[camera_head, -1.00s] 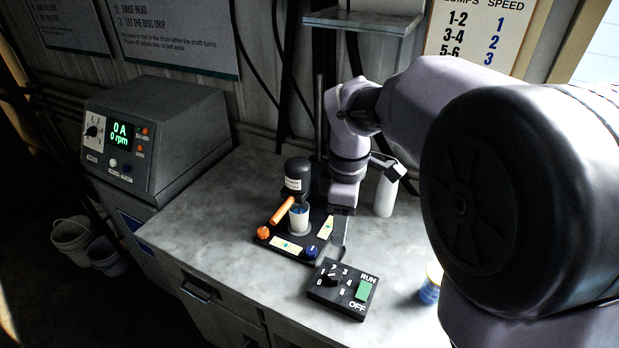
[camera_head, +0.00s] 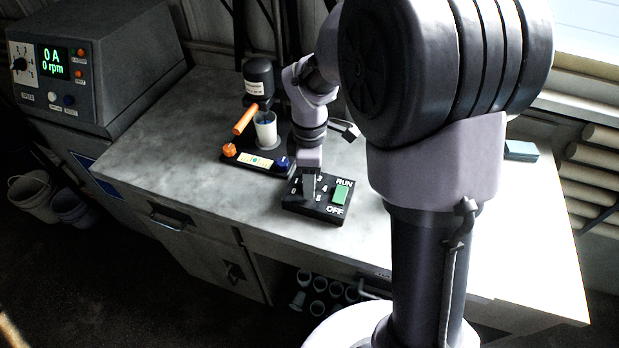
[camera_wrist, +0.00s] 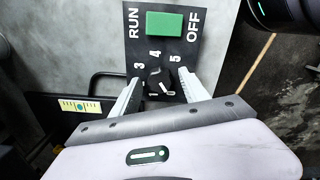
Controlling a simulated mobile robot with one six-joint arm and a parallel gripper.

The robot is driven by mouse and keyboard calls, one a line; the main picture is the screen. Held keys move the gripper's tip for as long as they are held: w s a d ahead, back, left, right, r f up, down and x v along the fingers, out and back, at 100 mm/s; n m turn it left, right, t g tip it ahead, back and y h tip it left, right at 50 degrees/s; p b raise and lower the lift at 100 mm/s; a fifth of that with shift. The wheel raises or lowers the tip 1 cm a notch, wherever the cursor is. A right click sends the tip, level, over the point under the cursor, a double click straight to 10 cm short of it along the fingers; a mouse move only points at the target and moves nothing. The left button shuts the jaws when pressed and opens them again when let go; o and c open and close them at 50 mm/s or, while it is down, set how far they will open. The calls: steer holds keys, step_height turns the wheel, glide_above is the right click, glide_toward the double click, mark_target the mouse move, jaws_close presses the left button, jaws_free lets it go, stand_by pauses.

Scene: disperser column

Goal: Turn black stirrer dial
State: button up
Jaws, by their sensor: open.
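The black control box (camera_head: 325,211) lies on the bench in the head view, with a green switch (camera_head: 341,193) between RUN and OFF. The black stirrer dial (camera_wrist: 157,84) shows in the wrist view, ringed by white numbers; 3, 4 and 5 are readable. My gripper (camera_wrist: 162,76) is open, with one finger on each side of the dial. I cannot tell whether either finger touches it. In the head view my gripper (camera_head: 309,187) stands over the dial's side of the box and hides the dial.
A grey console (camera_head: 95,60) at left reads 0 A, 0 rpm. The bench left of the box is clear.

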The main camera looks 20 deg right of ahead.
jaws_close()
